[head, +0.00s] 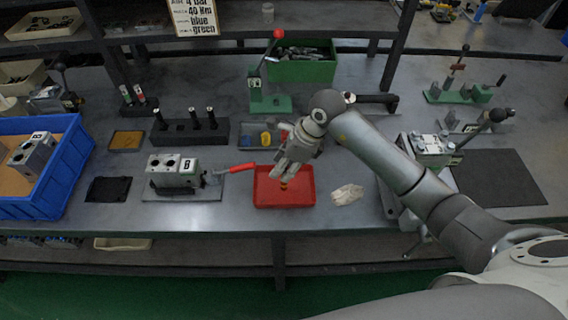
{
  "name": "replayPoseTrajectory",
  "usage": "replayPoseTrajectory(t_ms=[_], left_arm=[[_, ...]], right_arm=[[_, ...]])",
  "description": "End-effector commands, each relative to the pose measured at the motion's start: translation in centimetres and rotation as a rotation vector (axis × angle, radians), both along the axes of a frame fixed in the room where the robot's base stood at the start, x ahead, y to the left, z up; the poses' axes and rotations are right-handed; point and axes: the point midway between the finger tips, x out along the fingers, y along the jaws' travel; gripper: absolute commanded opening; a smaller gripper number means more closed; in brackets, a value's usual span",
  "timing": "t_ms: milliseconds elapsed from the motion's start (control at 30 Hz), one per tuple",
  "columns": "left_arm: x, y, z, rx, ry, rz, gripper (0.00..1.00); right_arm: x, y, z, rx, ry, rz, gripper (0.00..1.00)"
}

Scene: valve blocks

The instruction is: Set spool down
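My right gripper (284,177) points down over the red tray (304,197), its fingertips inside the tray's outline. A small orange and dark piece, which looks like the spool (284,186), shows right at the fingertips. It is too small to tell whether the fingers are closed on it or just above it, or whether it touches the tray floor. My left gripper is not in view.
A valve block marked B (176,171) with a red-handled lever stands left of the tray. A crumpled pale cloth or glove (347,194) lies to its right. Behind are a small tray with coloured pieces (251,135) and a green lever press (270,103). A blue crate (62,195) stands far left.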

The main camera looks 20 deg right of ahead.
Motion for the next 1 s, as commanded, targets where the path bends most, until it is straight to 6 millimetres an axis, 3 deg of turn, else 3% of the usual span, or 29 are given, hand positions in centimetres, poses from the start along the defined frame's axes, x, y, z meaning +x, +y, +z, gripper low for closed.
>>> replayPoseTrajectory(t_ms=[433, 800, 1000], left_arm=[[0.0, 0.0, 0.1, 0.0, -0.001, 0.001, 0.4], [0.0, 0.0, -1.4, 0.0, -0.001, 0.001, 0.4], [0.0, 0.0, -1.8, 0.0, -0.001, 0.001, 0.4]], right_arm=[[0.0, -0.3, 0.9, 0.001, -0.003, -0.001, 0.38], [-1.4, -2.9, 8.0, -0.002, -0.006, 0.0, 0.38], [-1.9, -3.8, 10.6, 0.0, -0.002, 0.0, 0.38]])
